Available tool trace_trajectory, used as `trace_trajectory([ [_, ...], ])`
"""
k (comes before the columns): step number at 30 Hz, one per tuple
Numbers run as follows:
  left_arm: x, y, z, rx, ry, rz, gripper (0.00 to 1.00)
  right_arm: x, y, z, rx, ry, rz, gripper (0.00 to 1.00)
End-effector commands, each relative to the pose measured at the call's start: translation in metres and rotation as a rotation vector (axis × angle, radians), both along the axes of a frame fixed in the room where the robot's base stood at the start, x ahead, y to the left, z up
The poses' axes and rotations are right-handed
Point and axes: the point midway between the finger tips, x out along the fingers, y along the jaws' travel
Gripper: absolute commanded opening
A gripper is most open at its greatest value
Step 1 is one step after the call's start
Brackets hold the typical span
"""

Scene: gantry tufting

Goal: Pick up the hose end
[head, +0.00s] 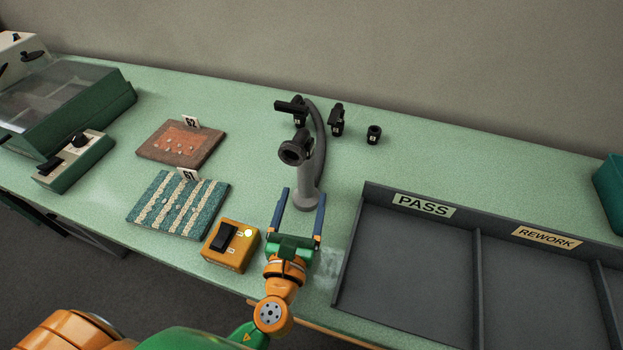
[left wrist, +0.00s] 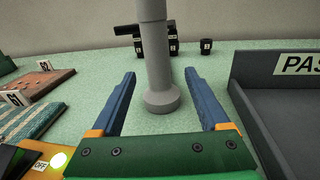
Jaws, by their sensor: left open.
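A grey hose (head: 319,130) arches beside a grey upright post (head: 307,182) with a round foot. A black ring-shaped end piece (head: 294,152), which looks like the hose end, sits at the top of the post, tilted to the left. My left gripper (head: 302,200) is open and empty, its blue fingers pointing at the post's foot. In the left wrist view the post (left wrist: 158,65) stands between the lines of the two fingers (left wrist: 161,78), with a gap on each side; its upper part is out of frame. My right gripper is not in view.
Black numbered fittings (head: 337,120) stand behind the post. An orange switch box (head: 231,246) is close left of my gripper, with carpet samples (head: 178,204) beyond. A dark PASS and REWORK tray (head: 346,262) is at right. Green bench between is clear.

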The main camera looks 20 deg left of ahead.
Motion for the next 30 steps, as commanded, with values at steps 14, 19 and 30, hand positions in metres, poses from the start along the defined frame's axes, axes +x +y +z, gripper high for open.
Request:
trace_trajectory([
  [14, 0.069, 0.011, -0.002, 0.000, 0.000, 0.003, 0.79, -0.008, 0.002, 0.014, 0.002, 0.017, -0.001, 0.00],
  [19, 0.068, 0.011, -0.002, 0.000, 0.001, 0.003, 0.79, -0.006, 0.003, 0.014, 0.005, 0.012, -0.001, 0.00],
  [30, 0.068, 0.011, -0.002, 0.000, -0.001, 0.003, 0.00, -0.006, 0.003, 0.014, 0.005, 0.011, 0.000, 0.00],
])
